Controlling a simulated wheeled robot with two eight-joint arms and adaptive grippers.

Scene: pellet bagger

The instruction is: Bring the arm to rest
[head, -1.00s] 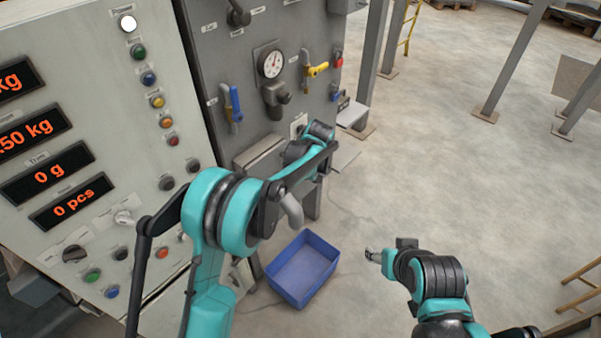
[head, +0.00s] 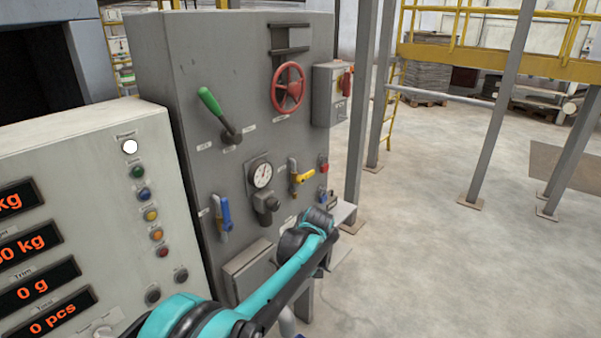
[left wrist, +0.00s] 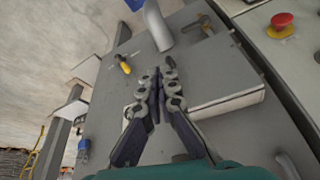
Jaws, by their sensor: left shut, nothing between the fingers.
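My left arm (head: 295,275) reaches from the bottom of the head view toward the lower part of the grey valve cabinet (head: 160,60). The gripper itself cannot be made out there. In the left wrist view my left gripper (left wrist: 161,72) is shut and empty, its fingertips together in front of the grey cabinet face. I cannot tell whether they touch anything. My right gripper is in neither view.
The cabinet carries a green lever (head: 211,101), red handwheel (head: 288,88), gauge (head: 261,175), blue valve handle (head: 225,213) and yellow valve handle (head: 304,173). A pale control panel (head: 85,150) stands left. Open concrete floor (head: 430,240) lies right, with grey posts (head: 500,100).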

